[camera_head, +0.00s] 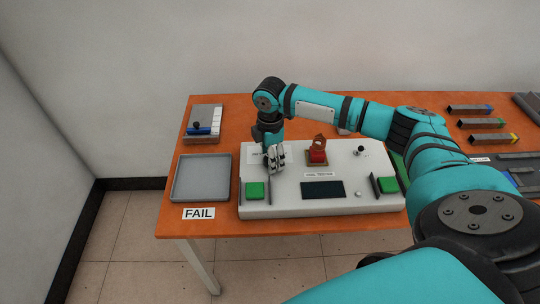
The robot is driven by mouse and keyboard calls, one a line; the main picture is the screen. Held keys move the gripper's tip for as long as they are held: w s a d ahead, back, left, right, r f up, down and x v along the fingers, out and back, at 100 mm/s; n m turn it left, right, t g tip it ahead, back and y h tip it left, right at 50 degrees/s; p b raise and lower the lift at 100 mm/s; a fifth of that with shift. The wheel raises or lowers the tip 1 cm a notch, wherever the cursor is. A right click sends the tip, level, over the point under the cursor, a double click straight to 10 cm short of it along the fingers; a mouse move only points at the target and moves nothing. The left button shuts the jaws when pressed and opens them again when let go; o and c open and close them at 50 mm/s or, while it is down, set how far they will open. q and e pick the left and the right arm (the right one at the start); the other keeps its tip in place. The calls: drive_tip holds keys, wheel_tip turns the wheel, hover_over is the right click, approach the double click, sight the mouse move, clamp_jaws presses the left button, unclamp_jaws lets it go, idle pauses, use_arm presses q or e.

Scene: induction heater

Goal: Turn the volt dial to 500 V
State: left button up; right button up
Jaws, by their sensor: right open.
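The white tester panel (300,203) sits on the orange table, with a dark display, green blocks at its left and right front, and a red part (317,151) on its back middle. My right gripper (277,166) is open, pointing down over the panel's back left area. The volt dial is not visible; I cannot tell whether it lies behind the gripper or whether the gripper touches anything. A small black knob (360,150) stands at the panel's back right. My left gripper is not in view.
A grey fixture (204,123) with a blue cylinder is at the back left. Several metal bars (478,124) lie at the back right. My right arm spans the table's right side.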

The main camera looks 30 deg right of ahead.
drive_tip(key=shift+f, duration=0.2)
drive_tip(key=shift+c, duration=0.2)
drive_tip(key=c, duration=1.1)
drive_tip(key=shift+r+m+p, duration=0.2)
drive_tip(key=shift+m+p, duration=0.1)
drive_tip(key=shift+p, duration=0.45)
drive_tip(key=m+p, duration=0.5)
drive_tip(key=p, duration=0.2)
drive_tip(key=shift+a, duration=0.1)
drive_tip(key=shift+f+m+p, duration=0.15)
drive_tip(key=shift+m+p, duration=1.35)
drive_tip(key=shift+m, duration=0.1)
drive_tip(key=o, duration=1.1)
